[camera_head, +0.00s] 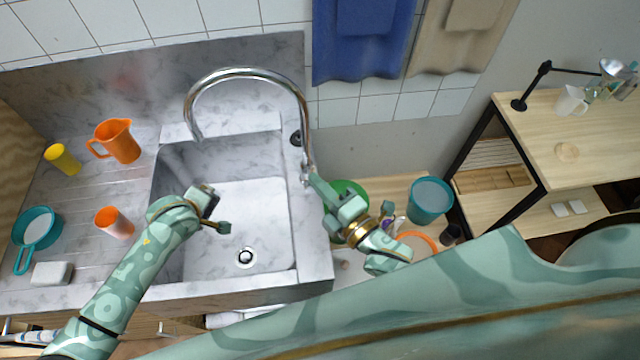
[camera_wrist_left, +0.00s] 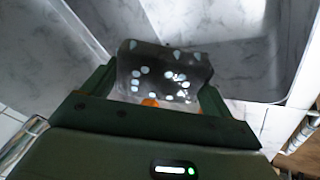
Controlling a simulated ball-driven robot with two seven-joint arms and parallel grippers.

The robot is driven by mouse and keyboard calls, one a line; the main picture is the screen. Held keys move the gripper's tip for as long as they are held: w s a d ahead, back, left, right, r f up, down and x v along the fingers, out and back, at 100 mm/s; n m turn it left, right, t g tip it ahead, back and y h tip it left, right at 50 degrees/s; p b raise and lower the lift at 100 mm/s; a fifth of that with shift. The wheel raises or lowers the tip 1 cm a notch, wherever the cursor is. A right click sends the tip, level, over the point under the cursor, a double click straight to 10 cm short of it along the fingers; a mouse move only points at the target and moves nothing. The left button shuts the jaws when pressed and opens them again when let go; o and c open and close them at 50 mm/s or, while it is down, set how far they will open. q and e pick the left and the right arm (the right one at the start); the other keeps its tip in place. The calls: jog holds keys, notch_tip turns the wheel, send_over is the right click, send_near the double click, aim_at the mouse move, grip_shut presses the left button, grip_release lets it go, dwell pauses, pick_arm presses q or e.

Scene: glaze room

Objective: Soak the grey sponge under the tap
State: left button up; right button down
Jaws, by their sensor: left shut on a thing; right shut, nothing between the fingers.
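The grey sponge (camera_wrist_left: 165,72) is dark with pale spots in the left wrist view. My left gripper (camera_head: 214,209) is shut on it, over the left part of the sink basin (camera_head: 262,215). In the head view the sponge is mostly hidden by the gripper. The chrome tap (camera_head: 243,72) arches over the back of the basin, and its spout end is above and a little left of the left gripper in the picture. I see no water stream. My right gripper (camera_head: 310,178) is shut and empty, at the base of the tap by its lever; whether it touches is unclear.
On the left drainboard stand an orange jug (camera_head: 122,141), a yellow cup (camera_head: 62,159), an orange cup (camera_head: 114,222), a teal pan (camera_head: 38,228) and a white block (camera_head: 52,273). Right of the sink are a green bowl (camera_head: 347,188) and a teal bucket (camera_head: 430,203). Towels (camera_head: 360,45) hang behind.

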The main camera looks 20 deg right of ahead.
pick_arm(q)
jog(key=p+v, duration=0.1)
jog(key=p, duration=0.1)
jog(key=p+v, duration=0.1)
jog(key=v, duration=0.1)
jog(key=shift+s+a+p, duration=0.25)
jog(key=shift+s+p, duration=0.1)
jog(key=shift+p, duration=0.05)
jog(key=shift+s+a+p, duration=0.15)
jog(key=shift+s+p, duration=0.2)
jog(key=shift+p, duration=0.1)
dwell(0.6)
